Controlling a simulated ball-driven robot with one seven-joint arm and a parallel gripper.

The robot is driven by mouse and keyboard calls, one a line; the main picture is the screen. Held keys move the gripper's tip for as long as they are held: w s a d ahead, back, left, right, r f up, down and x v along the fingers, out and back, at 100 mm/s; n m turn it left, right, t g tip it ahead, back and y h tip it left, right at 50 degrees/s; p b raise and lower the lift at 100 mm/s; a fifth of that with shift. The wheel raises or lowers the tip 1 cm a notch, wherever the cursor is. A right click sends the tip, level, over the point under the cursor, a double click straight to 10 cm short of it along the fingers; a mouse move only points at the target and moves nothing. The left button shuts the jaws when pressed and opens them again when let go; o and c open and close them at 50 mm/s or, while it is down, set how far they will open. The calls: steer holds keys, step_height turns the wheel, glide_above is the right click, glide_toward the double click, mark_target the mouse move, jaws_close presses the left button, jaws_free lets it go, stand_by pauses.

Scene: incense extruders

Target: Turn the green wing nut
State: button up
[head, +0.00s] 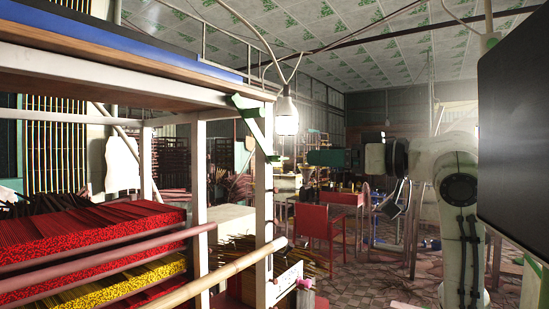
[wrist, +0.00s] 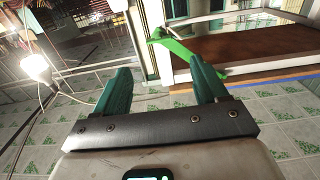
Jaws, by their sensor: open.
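The green wing nut (head: 252,112) is on the upper part of the white rack post, just under the wooden shelf edge. It has slanted arms. In the wrist view, which looks upside down, the bright green wing nut (wrist: 176,45) lies beyond the fingertips, nearer the right finger, which overlaps part of it. My gripper (head: 314,158) reaches left from my arm in the head view, to the right of and lower than the nut in the picture. In the wrist view my gripper (wrist: 160,64) has its two dark green fingers apart, with nothing held between them.
The white rack post (head: 264,205) stands below the nut, with the wooden shelf (head: 130,80) above. A lit bulb (head: 286,116) hangs close by on a wire. Red and yellow incense bundles (head: 90,235) fill the rack. A red chair (head: 312,222) stands on the tiled floor behind.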

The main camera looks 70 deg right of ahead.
mark_target(280, 159)
steer(key=p+x, duration=0.1)
steer(key=x, duration=0.9)
steer(key=c, duration=1.1)
